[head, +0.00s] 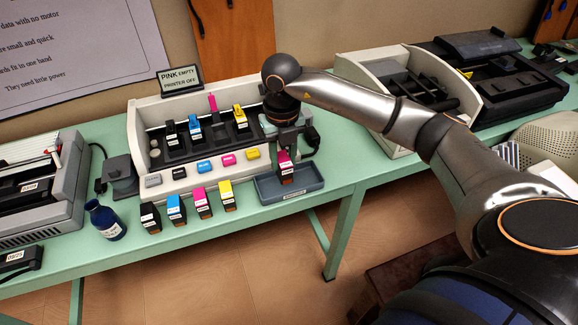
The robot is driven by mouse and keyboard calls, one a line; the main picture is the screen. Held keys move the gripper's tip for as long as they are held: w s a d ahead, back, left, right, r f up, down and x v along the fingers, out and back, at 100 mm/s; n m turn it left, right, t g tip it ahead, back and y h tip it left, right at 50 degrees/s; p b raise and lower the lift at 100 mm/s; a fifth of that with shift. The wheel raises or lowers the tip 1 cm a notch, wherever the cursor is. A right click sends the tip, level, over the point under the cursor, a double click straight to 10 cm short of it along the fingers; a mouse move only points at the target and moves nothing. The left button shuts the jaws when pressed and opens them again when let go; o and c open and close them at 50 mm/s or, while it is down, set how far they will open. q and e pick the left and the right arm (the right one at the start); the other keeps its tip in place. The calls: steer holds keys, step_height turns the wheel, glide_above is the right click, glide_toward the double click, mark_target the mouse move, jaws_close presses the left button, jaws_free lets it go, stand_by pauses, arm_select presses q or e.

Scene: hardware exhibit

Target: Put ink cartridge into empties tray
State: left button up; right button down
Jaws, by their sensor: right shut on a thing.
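My right gripper (284,153) points down over the blue-grey tray (314,184) at the bench's front edge, which has a small unreadable label on its front. The gripper is shut on a pink-and-black ink cartridge (286,173). The cartridge is upright, within the tray's outline; I cannot tell whether its bottom touches the tray floor. The open printer (141,137) stands behind and to the left, with black, blue and yellow cartridges in its bay and a raised pink lever (212,103). My left gripper is not in view.
Several fresh-looking cartridges (201,202) stand in a row along the bench edge, left of the tray. A sign (180,79) reads "PINK EMPTY PRINTER OFF". A dark blue bottle (105,220) stands farther left. Another open machine (405,90) is at the right.

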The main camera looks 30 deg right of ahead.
steer(key=f, duration=0.1)
steer(key=w+d+f, duration=0.1)
steer(key=d+f, duration=0.1)
steer(key=shift+w+d+f, duration=0.15)
steer(key=shift+w+f, duration=0.05)
steer(key=shift+w, duration=0.1)
steer(key=shift+w+d+f+p, duration=0.15)
steer(key=shift+f+p, duration=0.2)
steer(key=shift+f, duration=1.4)
steer(key=shift+f, duration=0.2)
steer(key=c, duration=0.5)
jaws_free()
steer(key=shift+c, duration=0.2)
steer(key=shift+r, duration=0.1)
